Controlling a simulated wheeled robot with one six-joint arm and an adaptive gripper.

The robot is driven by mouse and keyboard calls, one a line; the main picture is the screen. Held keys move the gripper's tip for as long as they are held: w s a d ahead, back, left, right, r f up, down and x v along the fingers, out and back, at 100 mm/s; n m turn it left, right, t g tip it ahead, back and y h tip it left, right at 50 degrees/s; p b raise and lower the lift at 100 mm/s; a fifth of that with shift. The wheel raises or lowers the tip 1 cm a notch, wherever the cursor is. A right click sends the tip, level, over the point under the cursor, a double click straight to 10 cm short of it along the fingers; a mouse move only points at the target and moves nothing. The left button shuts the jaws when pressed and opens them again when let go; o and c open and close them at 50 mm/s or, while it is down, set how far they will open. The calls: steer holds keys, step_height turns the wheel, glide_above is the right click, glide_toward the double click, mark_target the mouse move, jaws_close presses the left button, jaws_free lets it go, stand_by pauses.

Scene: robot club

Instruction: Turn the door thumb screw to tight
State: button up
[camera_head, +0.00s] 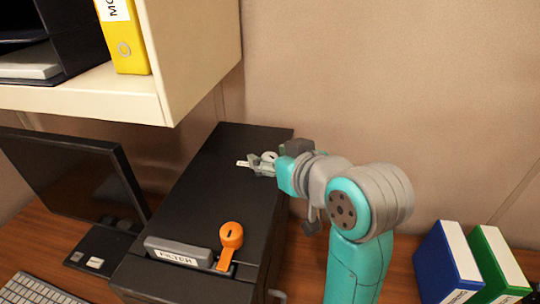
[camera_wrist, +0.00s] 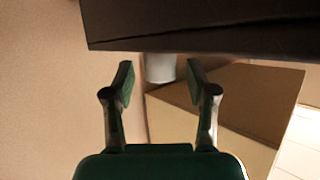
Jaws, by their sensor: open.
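A black case (camera_head: 215,185) stands on the desk. A small pale round knob (camera_head: 268,157), which looks like the thumb screw, sits on its top near the back. A small white tag (camera_head: 243,163) lies beside it. In the wrist view, the knob (camera_wrist: 160,68) is a pale cylinder against the dark case (camera_wrist: 200,25). My gripper (camera_head: 262,164) reaches in from the right, low over the case top. In the wrist view, its two fingers (camera_wrist: 160,80) are apart, one on each side of the knob, with gaps visible. The knob's turn position cannot be read.
An orange lever (camera_head: 231,237) and a grey bar labelled FILTER (camera_head: 180,252) are at the case's front. A cream shelf (camera_head: 195,60) overhangs at upper left. A monitor (camera_head: 70,180) stands left. Blue (camera_head: 447,265) and green (camera_head: 495,265) binders stand right. The wall is behind.

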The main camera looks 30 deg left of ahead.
steer(key=shift+w+a+f, duration=0.2)
steer(key=shift+w+a, duration=0.05)
steer(key=shift+a, duration=0.15)
jaws_close()
steer(key=shift+s+a+m+t+h, duration=0.1)
steer(key=shift+m+t+h, duration=0.5)
steer(key=shift+m+t, duration=0.2)
steer(key=shift+m+t+h, duration=0.6)
steer(key=shift+m, duration=0.1)
